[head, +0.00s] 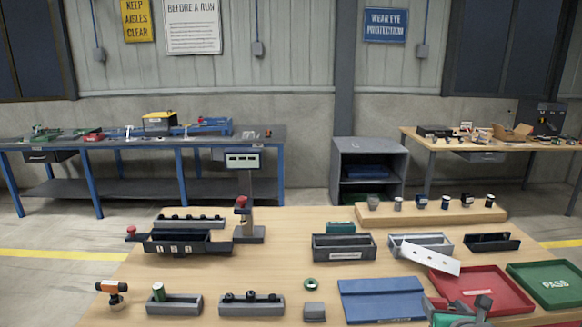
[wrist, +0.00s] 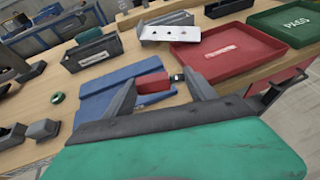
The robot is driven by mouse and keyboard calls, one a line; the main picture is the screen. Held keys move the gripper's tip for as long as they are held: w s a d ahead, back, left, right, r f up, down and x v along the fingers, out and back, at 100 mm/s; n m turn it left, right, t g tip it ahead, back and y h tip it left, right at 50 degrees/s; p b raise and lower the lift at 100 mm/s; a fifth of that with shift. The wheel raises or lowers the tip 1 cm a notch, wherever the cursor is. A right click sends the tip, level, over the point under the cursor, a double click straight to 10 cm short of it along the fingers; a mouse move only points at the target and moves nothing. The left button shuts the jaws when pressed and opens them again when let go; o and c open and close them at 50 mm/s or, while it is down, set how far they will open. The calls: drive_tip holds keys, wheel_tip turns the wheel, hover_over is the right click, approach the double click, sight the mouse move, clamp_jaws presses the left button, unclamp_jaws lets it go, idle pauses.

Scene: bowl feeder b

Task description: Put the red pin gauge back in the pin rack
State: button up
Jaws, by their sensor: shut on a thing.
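My gripper (wrist: 158,84) is shut on the red pin gauge (wrist: 153,87), a red block-like body held crosswise between the two fingers, with a small dark and pale end at its right. In the head view my gripper (head: 458,304) is at the bottom right, in front of the red tray; the gauge is mostly hidden there. A pale plate with several dark holes (head: 430,261), which looks like the pin rack, sits tilted behind the red tray's left corner. It also shows in the wrist view (wrist: 166,31), beyond the gripper. The gauge is apart from it.
The red tray (head: 470,312) and green PASS tray (head: 550,286) are at the right. A blue mat (head: 383,300) lies left of my gripper. Grey bins (head: 343,247) and a wooden riser (head: 430,215) with several small items stand behind. Bare wood shows at the table's middle.

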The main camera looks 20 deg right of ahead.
drive_tip(key=w+a+n+y, duration=0.1)
drive_tip(key=w+a, duration=0.2)
drive_tip(key=a, duration=0.3)
drive_tip(key=w+a+f+n+t+y, duration=0.1)
drive_tip(key=w+a+y, duration=0.1)
drive_tip(key=a, duration=0.3)
drive_tip(key=w+a+n+y, duration=0.1)
drive_tip(key=w+a+n, duration=0.1)
drive_tip(key=w+a, duration=0.2)
drive_tip(key=shift+w+a+f+t+y, duration=0.15)
drive_tip(key=shift+w+a+f, duration=0.05)
drive_tip(key=shift+a, duration=0.5)
drive_tip(key=shift+w+a+f+t+y, duration=0.15)
drive_tip(key=shift+w+a+f, duration=0.05)
drive_tip(key=shift+a, duration=0.45)
drive_tip(key=w+a+r+n+y, duration=0.1)
drive_tip(key=w+a+n+y, duration=0.1)
drive_tip(key=a, duration=0.8)
drive_tip(key=w+a+r+n+y, duration=0.1)
drive_tip(key=w+a+n+y, duration=0.1)
drive_tip(key=a, duration=0.8)
drive_tip(key=shift+w+a+n+y, duration=0.25)
drive_tip(key=shift+n+y, duration=0.35)
drive_tip(key=shift+y, duration=0.3)
drive_tip(key=shift+d+f, duration=0.1)
drive_tip(key=shift+d, duration=0.1)
